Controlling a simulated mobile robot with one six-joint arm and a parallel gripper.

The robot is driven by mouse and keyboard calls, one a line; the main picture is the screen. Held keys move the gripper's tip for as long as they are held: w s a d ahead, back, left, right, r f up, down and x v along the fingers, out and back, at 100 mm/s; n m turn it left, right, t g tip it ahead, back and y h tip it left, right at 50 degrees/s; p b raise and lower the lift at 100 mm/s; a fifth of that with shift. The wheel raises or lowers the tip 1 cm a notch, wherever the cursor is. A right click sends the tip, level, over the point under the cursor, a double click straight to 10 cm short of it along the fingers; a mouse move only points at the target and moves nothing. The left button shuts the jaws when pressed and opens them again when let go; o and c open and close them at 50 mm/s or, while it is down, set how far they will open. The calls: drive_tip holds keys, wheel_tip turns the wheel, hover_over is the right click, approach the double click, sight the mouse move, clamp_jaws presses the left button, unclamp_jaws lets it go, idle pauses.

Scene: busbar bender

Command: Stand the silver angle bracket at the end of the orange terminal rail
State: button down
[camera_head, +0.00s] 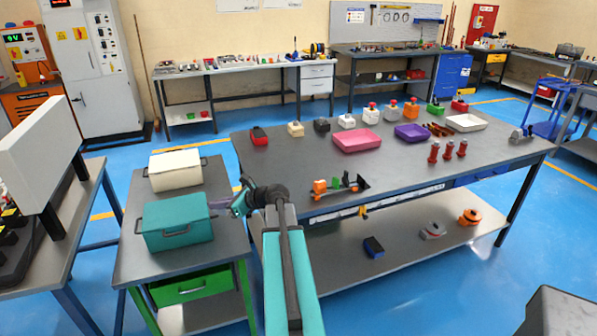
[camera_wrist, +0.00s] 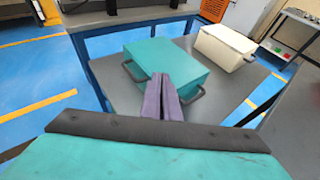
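My gripper (camera_head: 226,203) is over the left side table, beside the teal box (camera_head: 177,221). In the wrist view, its two purple fingers (camera_wrist: 163,97) lie together with nothing visible between them, in front of the teal box (camera_wrist: 165,75). A short rail with orange blocks (camera_head: 340,186), a green piece and a dark end plate lies near the front edge of the long table; it looks like the orange terminal rail. A small silver-grey angled part (camera_head: 521,134) at the table's right end may be the silver angle bracket. It is far from my gripper.
A cream box (camera_head: 175,171) stands behind the teal box. The long table (camera_head: 300,165) carries a pink tray (camera_head: 357,142), a purple tray (camera_head: 411,133), a white tray (camera_head: 466,123), red insulators (camera_head: 447,152) and several small button boxes. Its front right is mostly clear.

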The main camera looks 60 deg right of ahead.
drive_tip(key=s+d+r+m+h+p, duration=0.1)
drive_tip(key=s+d+h, duration=0.1)
drive_tip(key=s+d, duration=0.3)
drive_tip(key=s+d+r+m+h+p, duration=0.1)
drive_tip(key=s+d, duration=0.5)
drive_tip(key=d, duration=0.6)
drive_tip(key=s+d+r+m+h+p, duration=0.1)
drive_tip(key=s+d+m+h+p, duration=0.1)
drive_tip(key=s+d, duration=0.3)
drive_tip(key=d+m+h, duration=0.1)
drive_tip(key=d, duration=0.3)
drive_tip(key=shift+s+d+r+p, duration=0.15)
drive_tip(key=shift+d+r+p, duration=0.05)
drive_tip(key=shift+p, duration=0.1)
drive_tip(key=shift+f, duration=0.15)
drive_tip(key=shift+f+b, duration=2.7)
drive_tip(key=shift+f, duration=0.5)
drive_tip(key=shift+f, duration=0.6)
drive_tip(key=c, duration=1.9)
unclamp_jaws()
drive_tip(key=shift+c, duration=0.2)
drive_tip(key=shift+s, duration=0.15)
